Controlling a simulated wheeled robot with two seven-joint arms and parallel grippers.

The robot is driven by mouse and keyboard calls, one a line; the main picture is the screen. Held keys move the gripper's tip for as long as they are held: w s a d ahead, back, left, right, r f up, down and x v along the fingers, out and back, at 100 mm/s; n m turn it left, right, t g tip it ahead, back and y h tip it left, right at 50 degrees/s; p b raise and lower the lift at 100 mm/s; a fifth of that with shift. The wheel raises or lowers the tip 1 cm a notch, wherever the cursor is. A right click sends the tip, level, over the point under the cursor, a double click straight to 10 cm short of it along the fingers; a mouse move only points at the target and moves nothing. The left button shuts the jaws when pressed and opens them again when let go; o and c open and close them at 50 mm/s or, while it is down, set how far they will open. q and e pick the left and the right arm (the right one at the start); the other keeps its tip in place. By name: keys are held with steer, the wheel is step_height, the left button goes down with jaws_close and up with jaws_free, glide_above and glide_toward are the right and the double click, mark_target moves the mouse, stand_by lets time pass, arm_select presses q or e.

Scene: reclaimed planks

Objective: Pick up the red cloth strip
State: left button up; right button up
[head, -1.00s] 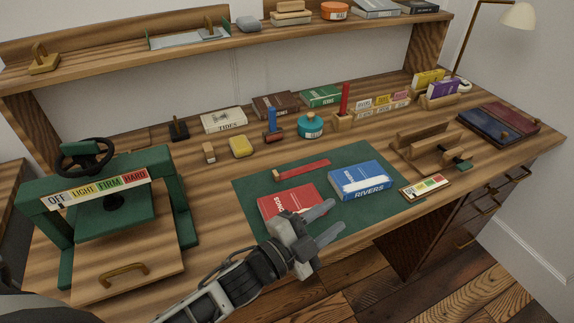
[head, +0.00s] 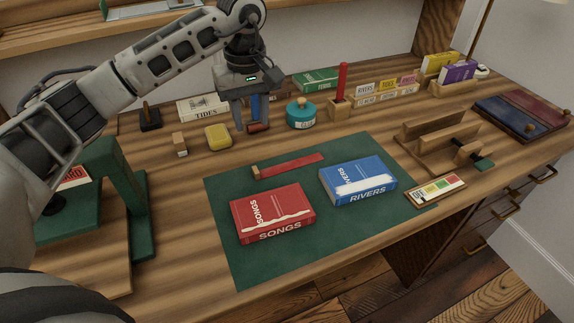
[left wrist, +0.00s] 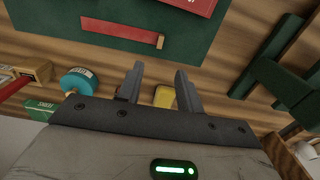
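The red cloth strip (head: 292,166) lies flat on the green mat (head: 225,215), behind the red SONGS book (head: 272,213), with a small tan block at its left end. The strip also shows in the left wrist view (left wrist: 125,34), ahead of the fingers. My left gripper (head: 255,128) points down over the back of the desk, beyond the strip and apart from it. In the left wrist view its two fingers (left wrist: 159,72) are spread with nothing held between them. A blue-handled tool (head: 256,108) shows behind the fingers. My right gripper is not in view.
The blue RIVERS book (head: 357,183) lies on the mat's right side. A yellow block (head: 218,137), a teal glue pot (head: 301,114) and a wooden holder with a red stick (head: 341,103) stand behind the mat. A wooden rack (head: 440,143) is at right. The mat's front is clear.

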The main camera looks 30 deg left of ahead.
mark_target(256, 171)
arm_select(q)
step_height(256, 171, down, 14)
steer(key=shift+s+r+p, duration=0.1)
steer(key=shift+s+p, duration=0.05)
steer(key=shift+p, duration=0.4)
jaws_close()
